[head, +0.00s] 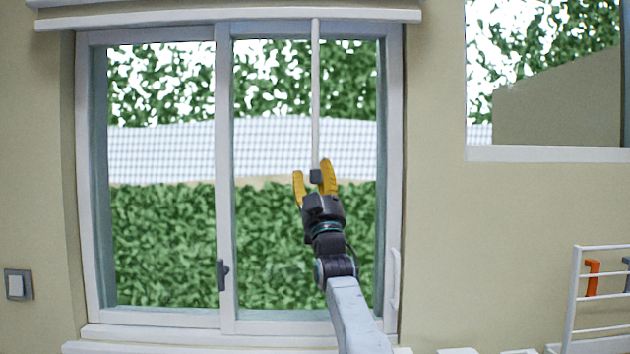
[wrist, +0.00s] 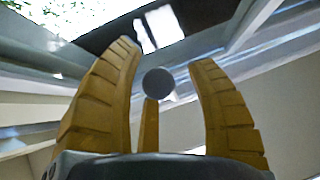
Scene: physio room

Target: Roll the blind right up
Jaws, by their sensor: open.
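The blind's white horizontal bar (head: 180,20) spans the very top of the window, and no fabric hangs over the glass. A thin pale rod (head: 315,90) hangs from it over the right pane, ending in a small dark grip (head: 316,177). My gripper (head: 312,168) is open, with its yellow fingers pointing up on either side of this grip. In the wrist view a dark round end (wrist: 158,83) shows between the spread fingers (wrist: 165,55); I cannot tell whether any finger touches it.
The sliding window has a dark latch (head: 222,274) on its middle frame and a pale handle (head: 394,278) at right. A wall switch (head: 17,285) is at left. A white rack (head: 600,300) with an orange item (head: 592,277) stands at lower right. A second window opening is upper right.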

